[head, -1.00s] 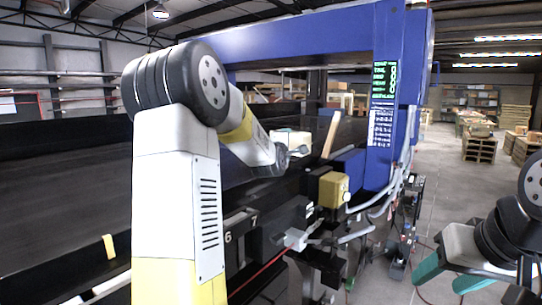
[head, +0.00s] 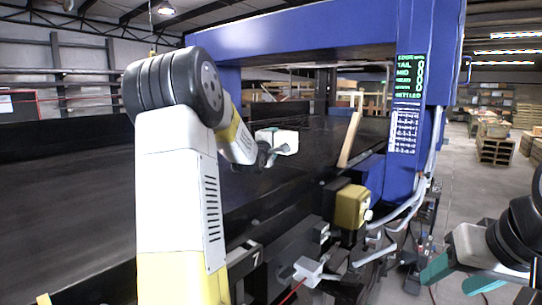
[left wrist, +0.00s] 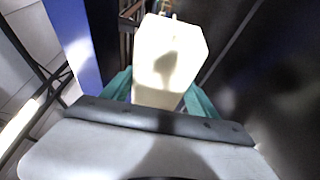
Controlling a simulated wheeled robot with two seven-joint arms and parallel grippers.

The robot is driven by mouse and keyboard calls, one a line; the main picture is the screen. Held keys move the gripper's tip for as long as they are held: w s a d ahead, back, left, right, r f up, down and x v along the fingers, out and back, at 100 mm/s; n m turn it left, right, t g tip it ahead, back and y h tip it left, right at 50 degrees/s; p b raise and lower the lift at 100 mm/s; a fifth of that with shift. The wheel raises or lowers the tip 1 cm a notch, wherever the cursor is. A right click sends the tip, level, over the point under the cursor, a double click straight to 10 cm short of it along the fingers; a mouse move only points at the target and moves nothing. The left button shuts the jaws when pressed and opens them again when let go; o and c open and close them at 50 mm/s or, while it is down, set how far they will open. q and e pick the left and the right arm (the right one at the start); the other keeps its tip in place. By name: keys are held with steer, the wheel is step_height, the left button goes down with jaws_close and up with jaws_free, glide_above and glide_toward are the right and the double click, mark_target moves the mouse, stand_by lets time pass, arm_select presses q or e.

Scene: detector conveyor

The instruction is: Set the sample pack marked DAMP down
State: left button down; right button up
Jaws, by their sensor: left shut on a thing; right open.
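A pale, cream-white block-shaped pack (left wrist: 172,50) is between the teal fingers of my left gripper (left wrist: 158,92) in the left wrist view. A grey shadow falls on it, and no DAMP marking is readable. In the head view my left arm reaches over the black conveyor belt (head: 90,210). My right gripper (head: 456,277) is open and empty at the lower right, with teal fingers spread.
A blue gantry (head: 300,40) spans the belt, with a green-lettered display (head: 411,74) on its post. A wooden bar (head: 350,138) leans near the far side. A yellow box (head: 352,206) and grey clamp-like parts (head: 312,270) sit along the belt's near edge. Pallets (head: 495,150) stand at right.

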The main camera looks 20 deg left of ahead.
arm_select(q)
steer(key=a+f, duration=0.1)
steer(key=a, duration=0.1)
steer(key=a+f, duration=0.1)
steer(key=a, duration=0.2)
steer(key=a+f, duration=0.1)
steer(key=a, duration=0.2)
steer(key=shift+a+f, duration=0.2)
steer(key=shift+f, duration=0.35)
steer(key=shift+f, duration=0.5)
steer(key=shift+f, duration=0.1)
steer(key=shift+c, duration=1.1)
jaws_free()
steer(key=shift+f, duration=0.25)
